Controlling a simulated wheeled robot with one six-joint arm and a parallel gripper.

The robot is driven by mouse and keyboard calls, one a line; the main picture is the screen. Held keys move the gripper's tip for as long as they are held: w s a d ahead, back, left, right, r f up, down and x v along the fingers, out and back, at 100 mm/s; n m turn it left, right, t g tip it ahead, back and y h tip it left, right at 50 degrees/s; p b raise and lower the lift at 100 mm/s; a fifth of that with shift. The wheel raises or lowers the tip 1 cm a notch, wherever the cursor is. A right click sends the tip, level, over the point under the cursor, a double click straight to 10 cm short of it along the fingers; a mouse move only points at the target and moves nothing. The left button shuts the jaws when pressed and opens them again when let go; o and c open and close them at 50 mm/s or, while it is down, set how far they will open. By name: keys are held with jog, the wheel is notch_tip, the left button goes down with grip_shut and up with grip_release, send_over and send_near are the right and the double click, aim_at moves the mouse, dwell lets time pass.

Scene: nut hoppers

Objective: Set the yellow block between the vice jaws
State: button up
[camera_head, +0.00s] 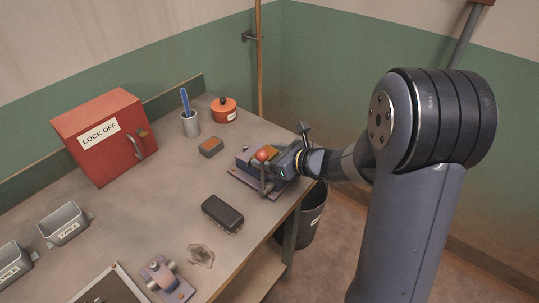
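The vice (246,160) stands near the right edge of the bench, a blue-grey body on a flat base. A small yellow-orange patch (273,153), which looks like the yellow block, shows at the top of the vice beside a red ball (262,155). My gripper (272,163) reaches in from the right, low over the vice, right at this patch. The fingertips and most of the jaws are hidden or too small to make out. I cannot tell whether the block is held or whether it sits between the jaws.
A dark oblong case (222,214) lies in front of the vice, and a grey block with an orange top (211,147) behind it. A red lock-off box (103,137), a pen cup (191,124) and an orange pot (224,109) stand farther back.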

jog(key=shift+f+b, duration=0.1)
jog(key=shift+b, duration=0.2)
jog(key=o, duration=1.4)
jog(key=shift+r+p, duration=0.25)
jog(key=shift+p, duration=0.1)
jog(key=b+v, duration=0.1)
jog(key=v, duration=1.1)
